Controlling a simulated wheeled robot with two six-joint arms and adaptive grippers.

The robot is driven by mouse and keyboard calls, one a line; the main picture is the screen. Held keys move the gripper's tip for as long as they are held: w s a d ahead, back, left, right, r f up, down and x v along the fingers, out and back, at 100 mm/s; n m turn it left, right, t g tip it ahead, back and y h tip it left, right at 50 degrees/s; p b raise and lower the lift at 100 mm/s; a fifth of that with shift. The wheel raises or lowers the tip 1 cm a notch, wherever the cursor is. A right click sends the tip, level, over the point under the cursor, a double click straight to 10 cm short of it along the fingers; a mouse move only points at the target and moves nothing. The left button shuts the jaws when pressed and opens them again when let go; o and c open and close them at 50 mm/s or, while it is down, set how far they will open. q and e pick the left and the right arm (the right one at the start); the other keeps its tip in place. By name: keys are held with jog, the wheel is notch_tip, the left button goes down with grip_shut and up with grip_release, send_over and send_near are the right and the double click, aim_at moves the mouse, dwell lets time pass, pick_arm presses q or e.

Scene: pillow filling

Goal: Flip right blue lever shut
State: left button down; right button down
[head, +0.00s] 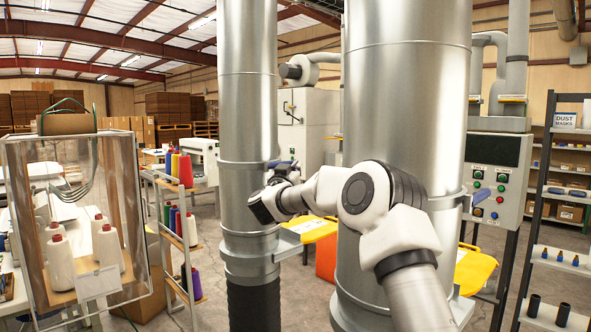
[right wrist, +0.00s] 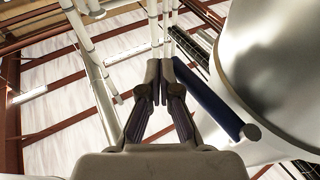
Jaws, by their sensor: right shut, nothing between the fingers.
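Another small blue piece (head: 283,163) shows by the narrower pipe (head: 248,110), just above my right gripper (head: 284,174). In the right wrist view a blue bar (right wrist: 208,98) slants beside a large metal cylinder (right wrist: 275,65); I cannot tell which lever it is. My right gripper (right wrist: 159,72) is shut and empty there, with its fingertips left of the bar and seemingly apart from it. My left gripper is out of view.
A control panel (head: 497,180) and a rack (head: 540,200) stand at the right.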

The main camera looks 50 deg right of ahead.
jog(key=v, duration=1.2)
jog(key=shift+d, duration=0.1)
